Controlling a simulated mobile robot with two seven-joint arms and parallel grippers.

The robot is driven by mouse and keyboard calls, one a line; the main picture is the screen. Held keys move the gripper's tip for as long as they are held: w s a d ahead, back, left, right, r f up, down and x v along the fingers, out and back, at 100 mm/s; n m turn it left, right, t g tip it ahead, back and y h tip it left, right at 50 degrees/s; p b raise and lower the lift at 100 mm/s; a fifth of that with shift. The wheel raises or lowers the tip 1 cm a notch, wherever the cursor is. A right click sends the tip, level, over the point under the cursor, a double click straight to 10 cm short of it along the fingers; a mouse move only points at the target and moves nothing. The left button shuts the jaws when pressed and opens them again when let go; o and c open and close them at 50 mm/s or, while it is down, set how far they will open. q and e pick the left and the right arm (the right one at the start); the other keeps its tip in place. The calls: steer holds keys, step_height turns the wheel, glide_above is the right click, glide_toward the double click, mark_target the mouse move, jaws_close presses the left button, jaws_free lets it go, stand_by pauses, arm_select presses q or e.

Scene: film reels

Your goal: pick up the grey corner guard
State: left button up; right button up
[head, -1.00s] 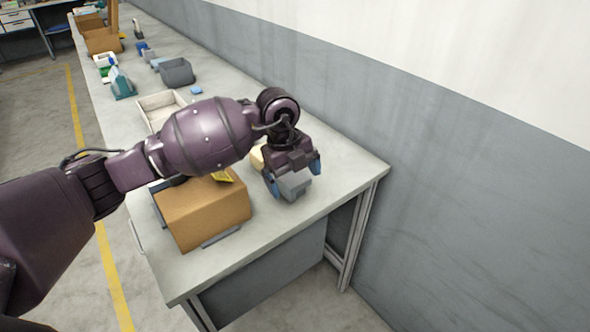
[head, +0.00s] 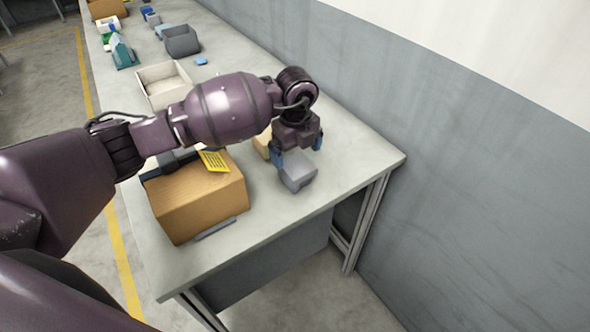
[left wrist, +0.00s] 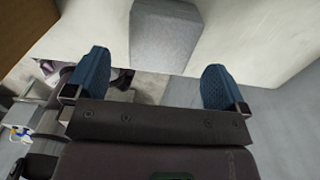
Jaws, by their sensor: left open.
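The grey corner guard (head: 298,174), a blocky grey piece, lies on the table to the right of the cardboard box. It also shows at the top of the left wrist view (left wrist: 165,38). My left gripper (head: 297,152) has blue fingertips and is open and empty. In the head view it hangs just behind and above the guard, its fingers apart from it. In the left wrist view the guard lies beyond the fingertips, between their lines. My right gripper is not in view.
A cardboard box (head: 198,202) with a yellow label stands left of the guard, a grey strip (head: 214,229) at its base. A pale yellow item (head: 262,143) is partly hidden behind my gripper. An open tray (head: 167,84) and grey bin (head: 182,40) stand farther back. The wall rises at right.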

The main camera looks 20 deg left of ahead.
mark_target(297, 165)
arm_select(q)
steer(key=f, duration=0.5)
steer(key=shift+d, duration=0.2)
steer(key=c, duration=0.8)
